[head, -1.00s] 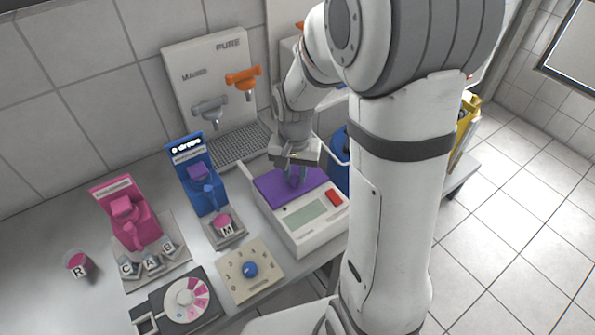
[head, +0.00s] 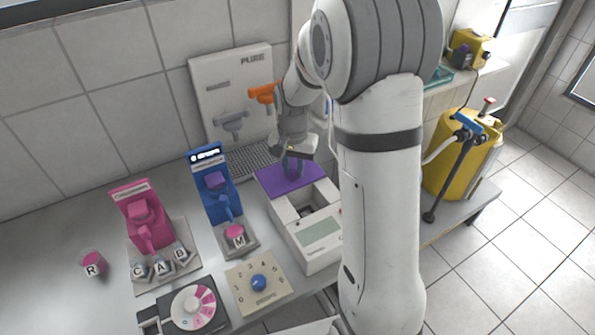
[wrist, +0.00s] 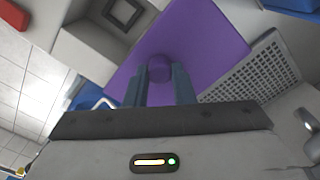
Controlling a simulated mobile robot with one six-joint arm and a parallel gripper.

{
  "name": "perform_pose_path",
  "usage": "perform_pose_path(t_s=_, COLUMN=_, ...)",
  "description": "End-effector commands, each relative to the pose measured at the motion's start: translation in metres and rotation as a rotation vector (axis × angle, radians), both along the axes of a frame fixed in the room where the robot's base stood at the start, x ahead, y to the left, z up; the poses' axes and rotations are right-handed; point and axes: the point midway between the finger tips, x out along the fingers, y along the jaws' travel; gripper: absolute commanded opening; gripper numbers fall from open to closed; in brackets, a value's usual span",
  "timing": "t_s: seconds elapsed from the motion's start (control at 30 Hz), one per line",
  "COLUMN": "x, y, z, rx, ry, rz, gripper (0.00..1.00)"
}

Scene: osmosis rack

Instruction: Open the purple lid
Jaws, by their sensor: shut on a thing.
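The purple lid (head: 276,182) is slid back on the white device (head: 312,250), toward the wall. The front part of the device is uncovered and shows a dark square recess (head: 307,210). My gripper (head: 294,168) is over the lid, shut on its round purple knob. In the wrist view the two fingers of my gripper (wrist: 160,80) are on either side of the knob (wrist: 159,67), with the flat purple lid (wrist: 205,45) around it. The recess (wrist: 122,12) also shows there at the upper left. My arm hides part of the device's right side.
A grey perforated rack (head: 243,160) lies beside the lid. A blue dispenser (head: 215,185) and a pink dispenser (head: 145,220) stand to the left. A dial panel (head: 258,288) lies in front. A yellow container (head: 462,165) is at the right.

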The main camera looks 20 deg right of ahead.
Motion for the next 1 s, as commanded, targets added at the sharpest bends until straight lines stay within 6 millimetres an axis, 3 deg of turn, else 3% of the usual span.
perform_pose_path(t_s=0.17, x=-0.001, y=-0.001, z=0.0, rx=0.002, ry=0.002, rz=-0.007, gripper=0.0)
perform_pose_path(t_s=0.2, x=-0.001, y=-0.001, z=0.0, rx=0.003, ry=0.003, rz=-0.008, gripper=0.24)
perform_pose_path(t_s=0.47, x=-0.002, y=-0.003, z=0.0, rx=0.003, ry=0.003, rz=-0.009, gripper=0.45)
perform_pose_path(t_s=0.77, x=-0.001, y=-0.003, z=0.004, rx=0.002, ry=0.002, rz=-0.01, gripper=0.45)
perform_pose_path(t_s=1.0, x=0.001, y=-0.003, z=0.042, rx=0.003, ry=-0.002, rz=-0.009, gripper=0.45)
